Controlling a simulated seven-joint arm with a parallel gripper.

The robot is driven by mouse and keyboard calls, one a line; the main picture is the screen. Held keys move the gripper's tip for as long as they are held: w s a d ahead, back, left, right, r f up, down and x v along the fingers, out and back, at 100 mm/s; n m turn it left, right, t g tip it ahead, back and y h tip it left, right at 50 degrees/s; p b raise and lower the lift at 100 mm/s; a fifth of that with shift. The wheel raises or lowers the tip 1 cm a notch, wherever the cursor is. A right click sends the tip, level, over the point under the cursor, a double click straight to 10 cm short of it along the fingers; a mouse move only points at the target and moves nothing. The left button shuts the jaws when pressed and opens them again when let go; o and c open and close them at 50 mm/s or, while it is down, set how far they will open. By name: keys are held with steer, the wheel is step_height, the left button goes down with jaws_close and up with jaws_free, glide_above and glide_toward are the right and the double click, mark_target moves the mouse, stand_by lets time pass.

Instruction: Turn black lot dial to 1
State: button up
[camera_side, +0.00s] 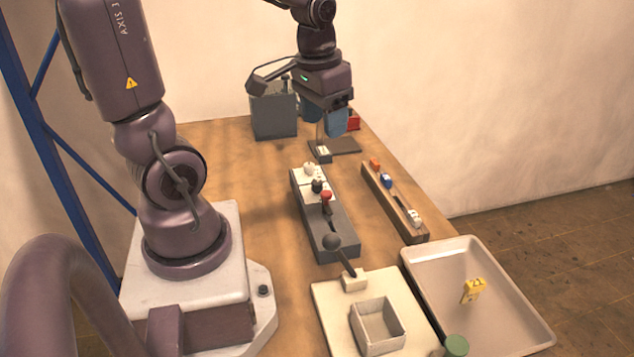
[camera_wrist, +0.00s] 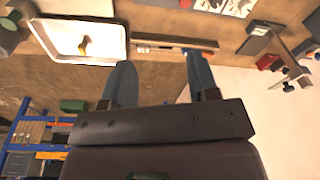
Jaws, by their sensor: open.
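The black dial (camera_side: 317,185) is a small dark knob on a white plate, on top of a long grey block (camera_side: 340,240) in the middle of the table. It sits between a white knob (camera_side: 309,168) and a red knob (camera_side: 326,196). Its pointer and markings are too small to read. My gripper (camera_side: 333,130) hangs beyond the far end of the block, above the table and apart from the dial. In the wrist view my gripper (camera_wrist: 160,78) has its two blue fingers spread with nothing between them. I cannot make out the black dial clearly there.
A wooden rail (camera_side: 380,200) with small coloured pieces lies to the right. A white tray (camera_side: 490,320) holds a yellow piece. A grey box (camera_side: 273,115) stands at the back left.

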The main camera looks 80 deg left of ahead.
steer(key=g+h, duration=0.1)
steer(key=g, duration=0.1)
glide_above(317, 182)
steer(key=s+d, duration=0.2)
steer(key=d, duration=0.1)
step_height(317, 182, down, 10)
steer(key=r, duration=0.1)
steer(key=w+a+f+m, duration=0.1)
steer(key=w+a+m, duration=0.1)
steer(key=a+m, duration=0.1)
steer(key=shift+t, duration=0.3)
step_height(317, 182, down, 13)
steer(key=shift+f, duration=0.15)
steer(key=c, duration=0.9)
